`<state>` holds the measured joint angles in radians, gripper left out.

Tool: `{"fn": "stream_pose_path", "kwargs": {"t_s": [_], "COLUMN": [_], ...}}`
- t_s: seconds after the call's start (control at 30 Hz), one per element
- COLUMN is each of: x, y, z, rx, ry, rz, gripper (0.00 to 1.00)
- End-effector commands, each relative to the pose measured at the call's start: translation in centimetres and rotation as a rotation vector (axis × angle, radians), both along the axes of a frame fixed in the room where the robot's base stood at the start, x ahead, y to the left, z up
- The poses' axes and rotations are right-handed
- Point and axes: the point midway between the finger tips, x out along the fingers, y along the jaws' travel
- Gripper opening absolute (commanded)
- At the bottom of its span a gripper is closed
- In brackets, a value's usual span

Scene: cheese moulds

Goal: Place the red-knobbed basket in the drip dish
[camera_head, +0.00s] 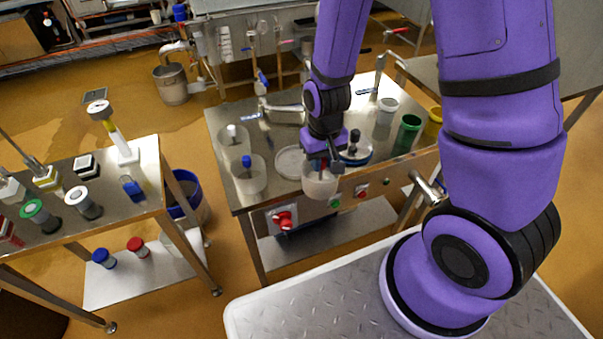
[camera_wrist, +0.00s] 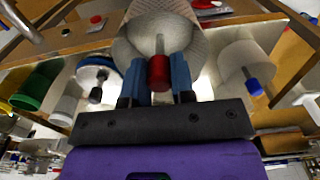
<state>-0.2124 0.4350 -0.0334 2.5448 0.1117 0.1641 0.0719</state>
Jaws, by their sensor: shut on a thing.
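The red-knobbed basket (camera_head: 320,184) is a pale, translucent cup hanging from my gripper (camera_head: 319,162) at the front edge of the steel table. In the wrist view its red knob (camera_wrist: 159,72) sits between the two blue fingers of my gripper (camera_wrist: 157,82), which are shut on it. The basket's mesh wall (camera_wrist: 150,22) shows beyond the knob. A shallow, pale round dish (camera_head: 289,163) lies empty on the table, just left of the held basket; it may be the drip dish. The basket looks apart from it.
A black-knobbed piece (camera_head: 353,145) in a blue-rimmed dish is close on the right. Green (camera_head: 408,134), white (camera_head: 387,110) and yellow (camera_head: 433,120) containers stand farther right.

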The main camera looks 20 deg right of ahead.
Motion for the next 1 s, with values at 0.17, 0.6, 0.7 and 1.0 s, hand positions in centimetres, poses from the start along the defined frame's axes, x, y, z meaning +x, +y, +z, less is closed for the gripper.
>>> {"fn": "stream_pose_path", "kwargs": {"t_s": [0.17,0.6,0.7,1.0], "x": [0.6,10.1,12.1,14.9], "y": [0.3,0.5,0.6,0.7], "z": [-0.4,-1.3,-1.5,-1.7], "rx": [-0.004,-0.004,-0.004,-0.004], "ry": [-0.003,-0.004,-0.003,-0.003], "rz": [0.0,0.0,0.0,0.0], "gripper": [0.0,0.0,0.0,0.0]}}
